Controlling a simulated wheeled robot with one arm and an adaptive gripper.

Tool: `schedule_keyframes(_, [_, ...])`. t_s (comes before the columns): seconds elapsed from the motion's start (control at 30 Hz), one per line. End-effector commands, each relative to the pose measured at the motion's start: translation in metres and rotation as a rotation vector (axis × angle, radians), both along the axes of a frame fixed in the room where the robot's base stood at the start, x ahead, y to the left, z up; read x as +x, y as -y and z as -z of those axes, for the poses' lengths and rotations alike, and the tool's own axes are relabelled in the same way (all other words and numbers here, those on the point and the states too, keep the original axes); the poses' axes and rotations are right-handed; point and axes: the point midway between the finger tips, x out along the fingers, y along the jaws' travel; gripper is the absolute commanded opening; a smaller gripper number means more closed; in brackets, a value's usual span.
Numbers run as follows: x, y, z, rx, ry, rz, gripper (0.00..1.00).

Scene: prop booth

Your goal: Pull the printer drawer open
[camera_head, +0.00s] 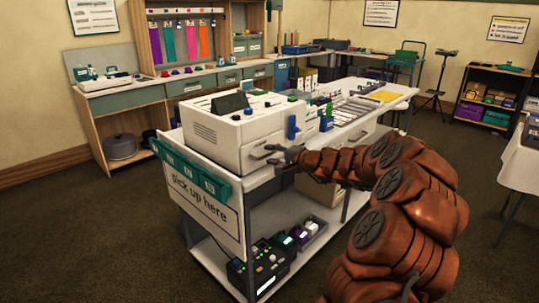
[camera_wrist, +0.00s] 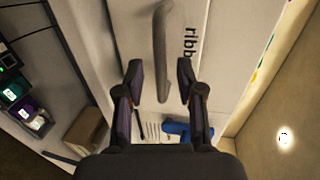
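The white printer (camera_head: 228,128) stands on the near end of a white cart, with a dark screen and small controls on top. Its drawer front (camera_wrist: 198,40) fills the upper middle of the wrist view, marked with letters reading "ribb". A grey bar handle (camera_wrist: 162,40) is fixed to this front. My gripper (camera_head: 276,154) is at the printer's lower front in the head view. In the wrist view my gripper (camera_wrist: 159,68) is open, its dark fingers on either side of the handle's near part, with gaps visible. The drawer looks shut, though my gripper partly hides it in the head view.
A blue lever (camera_head: 293,127) sticks out of the printer beside my gripper. Small devices (camera_head: 262,263) stand on the lower shelf. Open floor (camera_head: 140,245) lies around the cart.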

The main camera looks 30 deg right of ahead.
Motion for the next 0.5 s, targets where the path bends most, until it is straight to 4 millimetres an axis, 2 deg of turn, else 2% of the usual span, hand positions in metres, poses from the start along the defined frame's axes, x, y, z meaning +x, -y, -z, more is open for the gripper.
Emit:
schedule_keyframes(0.2, [0.0133,-0.0038,0.0018,-0.001,0.001,-0.001,0.37])
schedule_keyframes(0.47, [0.0142,-0.0037,0.002,-0.002,0.001,0.0,0.37])
schedule_keyframes(0.5, [0.0142,-0.0037,0.0021,-0.002,0.001,0.0,0.34])
